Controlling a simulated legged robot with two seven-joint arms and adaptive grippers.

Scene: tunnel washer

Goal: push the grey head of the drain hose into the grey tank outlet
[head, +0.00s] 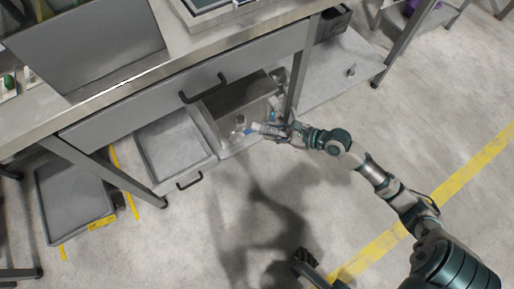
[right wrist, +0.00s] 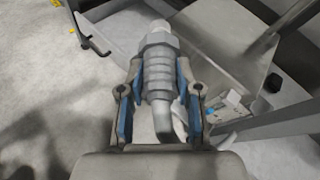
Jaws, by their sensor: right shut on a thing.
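My right gripper (head: 268,129) is low in front of the metal tank (head: 247,93) under the bench. In the right wrist view its blue-padded fingers (right wrist: 156,92) are shut on the ribbed grey head of the drain hose (right wrist: 158,72). The head has a hexagonal collar and a pale tip that points away from the gripper. A bent grey piece of hose (right wrist: 163,122) shows between the fingers.
An open grey tray (head: 178,178) with a dark handle lies left of the tank. A bench leg (head: 298,85) stands close to the right of the gripper. Small blue-marked parts (right wrist: 234,100) sit right of the fingers. The floor in front is clear.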

